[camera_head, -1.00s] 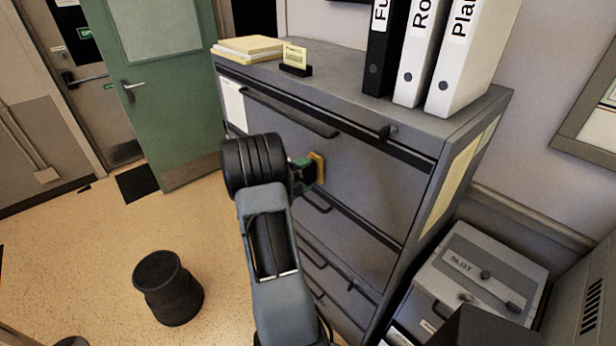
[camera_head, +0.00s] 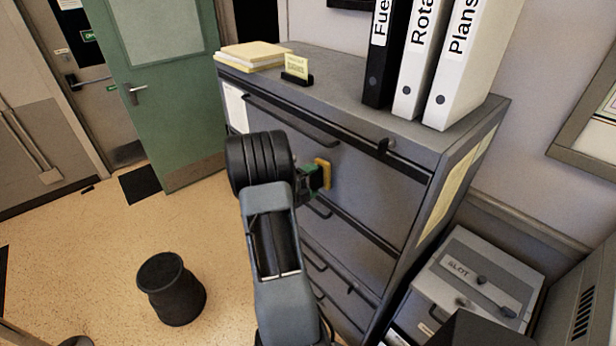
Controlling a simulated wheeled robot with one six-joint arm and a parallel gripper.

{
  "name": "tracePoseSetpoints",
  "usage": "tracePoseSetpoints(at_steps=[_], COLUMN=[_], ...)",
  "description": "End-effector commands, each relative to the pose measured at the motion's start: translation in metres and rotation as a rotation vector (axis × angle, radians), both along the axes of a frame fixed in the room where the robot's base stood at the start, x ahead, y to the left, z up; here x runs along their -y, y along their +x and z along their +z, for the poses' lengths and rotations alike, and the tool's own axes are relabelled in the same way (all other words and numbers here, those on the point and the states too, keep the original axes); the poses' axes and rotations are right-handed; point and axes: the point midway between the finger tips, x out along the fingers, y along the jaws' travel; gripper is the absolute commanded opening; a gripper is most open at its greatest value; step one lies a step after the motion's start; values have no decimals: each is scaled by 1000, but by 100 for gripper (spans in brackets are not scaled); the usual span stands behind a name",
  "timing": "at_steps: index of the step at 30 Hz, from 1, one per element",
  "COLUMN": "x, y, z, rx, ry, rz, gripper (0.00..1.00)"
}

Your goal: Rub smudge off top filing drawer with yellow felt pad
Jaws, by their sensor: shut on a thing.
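The grey filing cabinet (camera_head: 440,165) stands in the middle right, and its top drawer (camera_head: 375,185) faces my arm. My gripper (camera_head: 314,178) is shut on the yellow felt pad (camera_head: 325,173), with a green part behind the yellow face. The pad is held upright at the drawer front, below the drawer's long dark handle. I cannot tell whether it touches the drawer face. No smudge can be made out; part of the drawer front is hidden behind my arm and the pad.
Binders (camera_head: 455,65), a small card holder (camera_head: 296,70) and a paper stack (camera_head: 252,55) stand on the cabinet top. A grey slot box (camera_head: 480,275) is at the right. A black stool (camera_head: 171,288) stands on open floor at left, near a green door (camera_head: 160,90).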

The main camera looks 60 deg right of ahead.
Motion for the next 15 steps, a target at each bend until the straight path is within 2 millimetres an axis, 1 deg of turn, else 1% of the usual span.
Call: tracePoseSetpoints(at_steps=[7,15], x=[-3,-7], y=[-10,-31], z=[1,1], rx=[0,-1], ry=[0,-1], rz=[-1,-2], gripper=[66,66])
